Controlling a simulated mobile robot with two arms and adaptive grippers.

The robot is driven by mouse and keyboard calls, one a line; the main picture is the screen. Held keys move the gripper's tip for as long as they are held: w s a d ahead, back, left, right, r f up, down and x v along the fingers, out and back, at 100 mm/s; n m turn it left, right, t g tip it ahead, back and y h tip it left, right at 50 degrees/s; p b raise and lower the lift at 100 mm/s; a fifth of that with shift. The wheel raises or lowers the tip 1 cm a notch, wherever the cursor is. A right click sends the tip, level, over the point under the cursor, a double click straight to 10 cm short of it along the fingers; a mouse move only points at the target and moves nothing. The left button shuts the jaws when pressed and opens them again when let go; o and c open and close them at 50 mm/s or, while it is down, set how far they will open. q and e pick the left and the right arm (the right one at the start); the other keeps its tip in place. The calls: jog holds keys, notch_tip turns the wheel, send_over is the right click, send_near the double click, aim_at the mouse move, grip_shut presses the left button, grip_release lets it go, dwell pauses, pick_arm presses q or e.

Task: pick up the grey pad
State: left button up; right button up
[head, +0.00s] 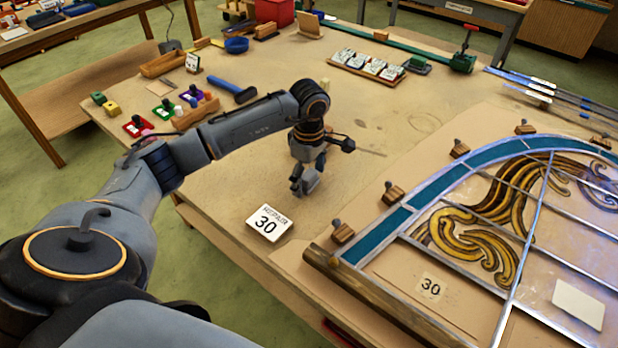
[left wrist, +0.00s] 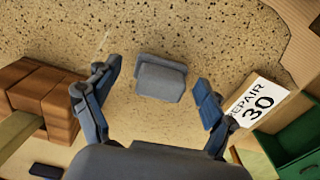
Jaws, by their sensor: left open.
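The grey pad (left wrist: 160,82) is a small block with a wider, darker base, lying on the speckled tabletop in the left wrist view. My left gripper (left wrist: 157,90) is open, with one finger on each side of the pad and visible gaps between. In the head view my left gripper (head: 304,184) points down over the bench, behind the card. There the pad is hard to tell from the grey fingers. My right gripper is in neither view.
A blue-handled tool (head: 232,89) lies behind my arm.

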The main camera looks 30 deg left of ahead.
aim_at(309, 173)
pick_arm(q)
jog(key=c, duration=1.3)
jog(key=shift+o, duration=0.2)
jog(key=shift+r, duration=0.1)
jog(key=shift+r, duration=0.2)
notch_tip(309, 173, up, 2)
jog(key=shift+r+b, duration=0.2)
jog(key=shift+b, duration=0.85)
jog(key=s+d+r+b, duration=0.2)
jog(key=s+d+r, duration=0.7)
jog(key=d+r, duration=0.1)
jog(key=shift+s, duration=0.4)
